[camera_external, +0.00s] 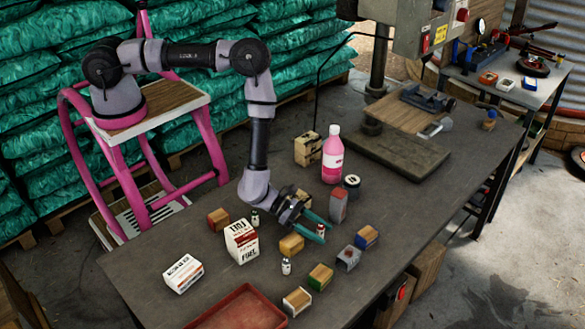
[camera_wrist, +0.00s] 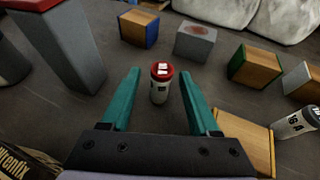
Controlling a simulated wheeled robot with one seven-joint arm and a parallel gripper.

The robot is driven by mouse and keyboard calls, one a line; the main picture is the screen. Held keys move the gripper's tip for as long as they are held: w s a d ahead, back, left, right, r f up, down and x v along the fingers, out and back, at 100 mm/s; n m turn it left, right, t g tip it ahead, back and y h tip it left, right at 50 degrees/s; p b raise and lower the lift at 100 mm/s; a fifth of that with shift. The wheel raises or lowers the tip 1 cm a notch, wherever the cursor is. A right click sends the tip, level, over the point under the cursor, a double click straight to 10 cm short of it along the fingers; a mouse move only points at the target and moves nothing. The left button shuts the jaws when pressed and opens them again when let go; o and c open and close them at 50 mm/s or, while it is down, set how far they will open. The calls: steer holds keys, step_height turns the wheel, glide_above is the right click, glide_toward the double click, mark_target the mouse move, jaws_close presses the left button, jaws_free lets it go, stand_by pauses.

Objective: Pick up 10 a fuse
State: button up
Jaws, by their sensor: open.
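A small white fuse with a red top (camera_wrist: 160,84) stands upright between my gripper's fingertips in the wrist view. It also shows in the external view (camera_external: 320,231). My gripper (camera_wrist: 159,76) is open, with one teal finger on each side of the fuse and a visible gap to both. In the external view, my gripper (camera_external: 318,228) is low over the table. A second white fuse (camera_wrist: 296,122), marked with an A, is at the right of the wrist view, and in the external view it (camera_external: 286,266) stands in front of my gripper. Another small fuse (camera_external: 255,217) stands behind the white carton.
Several small blocks surround my gripper, including a yellow block (camera_external: 291,244), a tall grey red-topped block (camera_external: 338,205) and a blue-sided block (camera_external: 366,237). A pink bottle (camera_external: 333,160) stands behind. A red tray (camera_external: 243,308) is at the front, with white cartons (camera_external: 241,241) on the left.

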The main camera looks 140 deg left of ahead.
steer(key=shift+w+a, duration=0.1)
steer(key=shift+w, duration=0.05)
steer(key=c, duration=1)
steer(key=shift+r, duration=0.1)
